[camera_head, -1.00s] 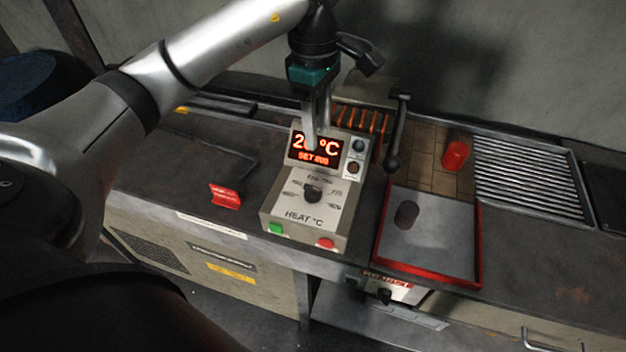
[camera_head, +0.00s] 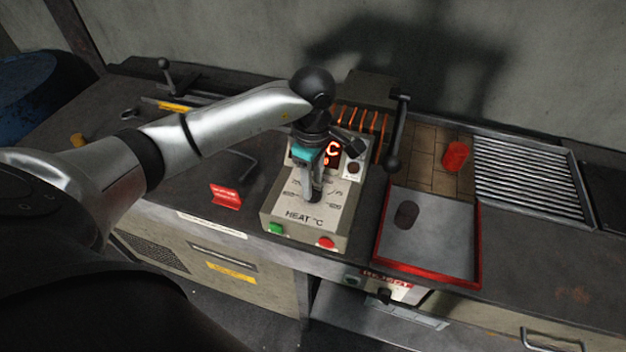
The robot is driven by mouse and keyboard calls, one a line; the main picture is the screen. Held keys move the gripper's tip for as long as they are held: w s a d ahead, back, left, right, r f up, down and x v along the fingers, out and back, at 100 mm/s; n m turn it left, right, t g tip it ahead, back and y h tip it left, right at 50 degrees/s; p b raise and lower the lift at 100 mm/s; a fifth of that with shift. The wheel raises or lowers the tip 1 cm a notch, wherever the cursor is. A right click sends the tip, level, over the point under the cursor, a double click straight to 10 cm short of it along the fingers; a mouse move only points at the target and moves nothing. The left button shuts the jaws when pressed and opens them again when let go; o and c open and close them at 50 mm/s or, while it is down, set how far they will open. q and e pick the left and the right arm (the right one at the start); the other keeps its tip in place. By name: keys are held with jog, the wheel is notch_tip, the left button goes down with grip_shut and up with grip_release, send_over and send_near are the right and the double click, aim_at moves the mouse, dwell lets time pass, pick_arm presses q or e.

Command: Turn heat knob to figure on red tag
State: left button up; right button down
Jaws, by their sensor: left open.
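The heat control box (camera_head: 289,222) stands on the bench at the middle, with a sloping face marked HEAT °C, a green and a red button at its front. My left gripper (camera_head: 313,197) is open and points down over the dial, its fingers at the heat knob. The knob is hidden behind the fingers, and I cannot tell whether they touch it. The display (camera_head: 332,153) glows red and is mostly covered by my gripper; only a C shows clearly. The red tag (camera_head: 225,196) stands on the bench left of the box; its figure is too small to read. My right gripper is not in view.
Glowing orange bars (camera_head: 362,120) lie behind the box. A black lever (camera_head: 397,130) stands to its right. A bent rod lies left of the box.

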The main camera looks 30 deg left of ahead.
pick_arm(q)
jog(key=shift+f, duration=0.35)
grip_shut()
dwell(0.4)
